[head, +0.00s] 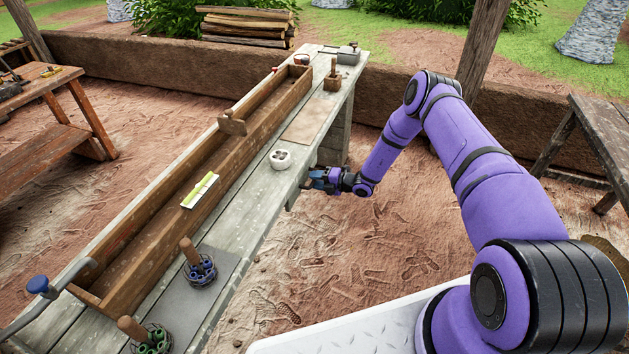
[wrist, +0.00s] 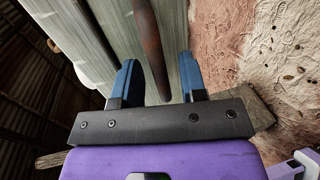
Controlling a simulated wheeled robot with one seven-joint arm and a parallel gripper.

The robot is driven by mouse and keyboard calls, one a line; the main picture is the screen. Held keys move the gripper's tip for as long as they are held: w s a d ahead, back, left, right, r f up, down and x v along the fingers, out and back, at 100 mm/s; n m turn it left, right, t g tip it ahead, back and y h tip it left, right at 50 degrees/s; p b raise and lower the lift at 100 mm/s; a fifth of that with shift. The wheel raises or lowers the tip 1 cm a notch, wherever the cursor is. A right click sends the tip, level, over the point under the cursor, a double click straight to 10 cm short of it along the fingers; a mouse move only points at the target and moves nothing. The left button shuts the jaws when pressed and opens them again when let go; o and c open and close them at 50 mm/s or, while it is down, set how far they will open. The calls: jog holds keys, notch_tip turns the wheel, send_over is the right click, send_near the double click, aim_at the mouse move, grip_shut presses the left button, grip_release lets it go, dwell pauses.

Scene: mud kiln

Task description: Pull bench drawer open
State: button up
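A long pale wooden bench (head: 232,222) runs from the near left to the far middle in the head view. My gripper (head: 312,181) is at the bench's right side, just below the top edge, past the white pot. In the wrist view my gripper (wrist: 157,82) has its two blue fingers apart. A rusty brown bar (wrist: 152,45), which looks like the drawer handle, lies between them in the picture, with gaps on both sides. Pale grey-green boards (wrist: 177,30) show behind it. The drawer's outline is hidden from the head view, and I cannot tell whether it is shut.
A long wooden trough (head: 135,255) lies along the bench top. Another table (head: 600,135) is at the right. The dirt floor (head: 350,245) beside the bench is clear.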

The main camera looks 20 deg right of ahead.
jog(key=shift+w+a+f, duration=0.1)
jog(key=shift+w+a, duration=0.15)
jog(key=shift+a, duration=0.15)
grip_shut()
jog(key=shift+d, duration=0.1)
jog(key=f+v, duration=0.2)
jog(key=v, duration=0.7)
jog(key=f+v, duration=0.1)
jog(key=v, duration=0.8)
jog(key=shift+s+d+f, duration=0.25)
jog(key=shift+d+f, duration=0.05)
jog(key=shift+f, duration=0.05)
grip_release()
